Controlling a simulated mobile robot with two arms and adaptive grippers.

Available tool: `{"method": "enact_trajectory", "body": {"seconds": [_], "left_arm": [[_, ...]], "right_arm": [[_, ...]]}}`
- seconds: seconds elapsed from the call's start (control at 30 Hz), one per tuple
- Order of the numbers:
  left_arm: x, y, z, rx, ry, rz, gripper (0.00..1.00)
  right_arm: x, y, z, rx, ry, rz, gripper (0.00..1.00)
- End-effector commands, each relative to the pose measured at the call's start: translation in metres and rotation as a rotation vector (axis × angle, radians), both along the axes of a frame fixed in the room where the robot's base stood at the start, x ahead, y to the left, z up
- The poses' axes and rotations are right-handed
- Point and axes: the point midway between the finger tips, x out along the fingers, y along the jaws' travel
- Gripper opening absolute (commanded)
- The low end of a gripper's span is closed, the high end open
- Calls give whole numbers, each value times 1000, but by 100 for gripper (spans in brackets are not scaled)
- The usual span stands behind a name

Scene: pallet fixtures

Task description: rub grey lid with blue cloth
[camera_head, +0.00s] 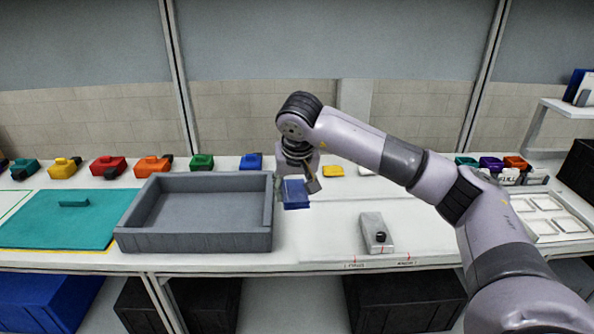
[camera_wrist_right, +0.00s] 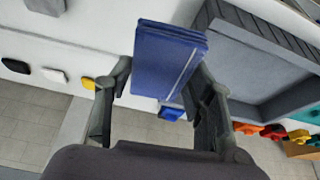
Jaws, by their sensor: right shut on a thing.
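The blue cloth (camera_head: 295,196) is a folded, flat-sided pad. My right gripper (camera_head: 297,184) is shut on it and holds it just beyond the right end of the grey tray-like piece. In the right wrist view the cloth (camera_wrist_right: 168,58) sits between the two fingers (camera_wrist_right: 165,80). The grey piece (camera_head: 195,243) is shallow with raised walls, lying on the bench with its hollow side up; I see no other large grey piece that could be the lid. It also shows in the right wrist view (camera_wrist_right: 255,60), beside the cloth. My left gripper is not in view.
A teal lid (camera_head: 50,225) with a handle lies left of the grey piece. A small grey box with a black knob (camera_head: 376,235) stands to the right. Several coloured blocks line the back, including a red one (camera_head: 108,166). A white tray (camera_head: 550,218) lies far right.

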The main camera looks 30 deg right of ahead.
Motion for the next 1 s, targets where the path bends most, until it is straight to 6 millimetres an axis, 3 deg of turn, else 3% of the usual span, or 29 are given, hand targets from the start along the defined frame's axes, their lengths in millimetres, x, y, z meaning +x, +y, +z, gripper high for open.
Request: {"method": "enact_trajectory", "body": {"seconds": [0.23, 0.5, 0.7, 0.83, 1.0], "left_arm": [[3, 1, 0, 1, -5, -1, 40], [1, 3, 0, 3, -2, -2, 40], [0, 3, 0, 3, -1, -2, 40], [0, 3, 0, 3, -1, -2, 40], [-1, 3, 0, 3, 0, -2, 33]], "right_arm": [[-39, 36, -48, 1, 3, 111, 27], [-110, 104, -137, 5, 8, 312, 27], [-146, 141, -184, 6, 4, 420, 27], [-164, 158, -206, 7, 2, 469, 27], [-162, 158, -205, 8, -1, 468, 27]]}}
